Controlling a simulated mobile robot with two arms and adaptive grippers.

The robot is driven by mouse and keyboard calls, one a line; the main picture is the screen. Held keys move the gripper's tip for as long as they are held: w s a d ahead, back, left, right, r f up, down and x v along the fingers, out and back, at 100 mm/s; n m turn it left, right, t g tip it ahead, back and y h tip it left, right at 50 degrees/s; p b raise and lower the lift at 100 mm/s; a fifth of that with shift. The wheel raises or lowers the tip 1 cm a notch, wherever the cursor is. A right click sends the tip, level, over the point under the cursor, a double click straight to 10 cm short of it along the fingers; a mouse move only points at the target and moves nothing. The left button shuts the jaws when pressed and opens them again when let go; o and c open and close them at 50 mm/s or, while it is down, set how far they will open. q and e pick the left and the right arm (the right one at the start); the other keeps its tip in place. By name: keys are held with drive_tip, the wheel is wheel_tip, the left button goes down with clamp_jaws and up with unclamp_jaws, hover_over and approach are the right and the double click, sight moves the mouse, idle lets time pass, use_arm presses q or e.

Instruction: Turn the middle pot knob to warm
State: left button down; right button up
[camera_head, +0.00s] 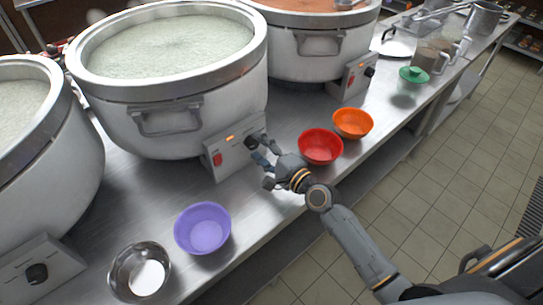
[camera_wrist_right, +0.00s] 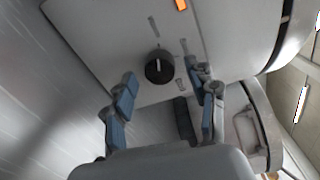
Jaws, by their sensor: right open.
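The middle pot (camera_head: 160,85) is a large white stockpot filled with pale congee. Its control box (camera_head: 228,160) faces the front of the counter, with a red switch, an orange light and a black knob (camera_head: 252,141). In the right wrist view the knob (camera_wrist_right: 159,67) is round with a light pointer line, just beyond the fingertips. My right gripper (camera_head: 262,160) is open in front of the knob. In the wrist view its blue-padded fingers (camera_wrist_right: 168,98) are spread, with the knob ahead between them and apart from them. My left gripper is not in view.
A purple bowl (camera_head: 203,228) and a steel bowl (camera_head: 139,272) stand left of my arm. Red (camera_head: 320,146) and orange (camera_head: 352,124) bowls stand close on the right. Other pots flank the middle one, with control boxes (camera_head: 40,271) (camera_head: 352,77). The counter edge lies below my wrist.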

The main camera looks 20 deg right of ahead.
drive_tip(key=v, duration=1.1)
drive_tip(key=shift+s, duration=0.2)
drive_tip(key=shift+f, duration=0.1)
